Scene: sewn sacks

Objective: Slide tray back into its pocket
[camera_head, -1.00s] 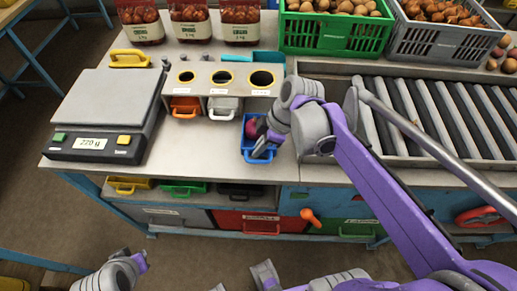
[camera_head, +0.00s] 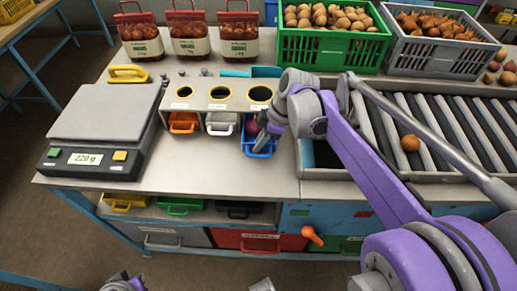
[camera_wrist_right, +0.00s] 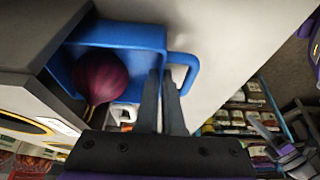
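The blue tray (camera_head: 258,147) holds a dark red onion and sits partly under the grey sizing stand (camera_head: 205,104), below its right-hand hole. Its front end sticks out past the stand. In the right wrist view the blue tray (camera_wrist_right: 130,38) lies to the left, with the onion (camera_wrist_right: 100,76) inside and the handle loop to the right. My right gripper (camera_wrist_right: 161,80) has its fingers close together at the tray's front wall, beside the handle, and appears shut on it. My left gripper's fingers do not show; only bits of my arm show at the bottom edge.
An orange tray (camera_head: 183,123) and a white tray (camera_head: 221,123) sit in the neighbouring pockets. A scale (camera_head: 100,115) stands left, a roller conveyor (camera_head: 455,120) right. Onion bags and crates line the back. The bench front is clear.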

